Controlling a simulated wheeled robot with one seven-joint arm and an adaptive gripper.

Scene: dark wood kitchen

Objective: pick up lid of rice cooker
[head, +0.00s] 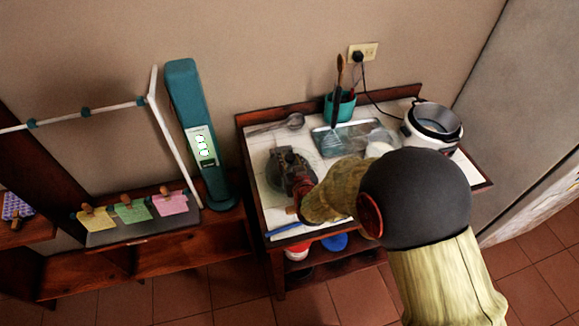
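The white rice cooker (412,139) stands at the right end of the small table, with its dark pot rim showing and its top uncovered. A round, see-through disc that looks like its glass lid (274,190) lies at the table's left side, mostly hidden by my gripper. My gripper (284,157) is directly over this lid, pointing down at it. The fingertips and the lid's knob are too small and dark to tell apart, so I cannot see whether the fingers are open or closed on it.
A metal ladle (294,122) lies at the back left. A blue item (285,229) lies at the front edge. A raised wooden board (270,125) borders the table's back.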

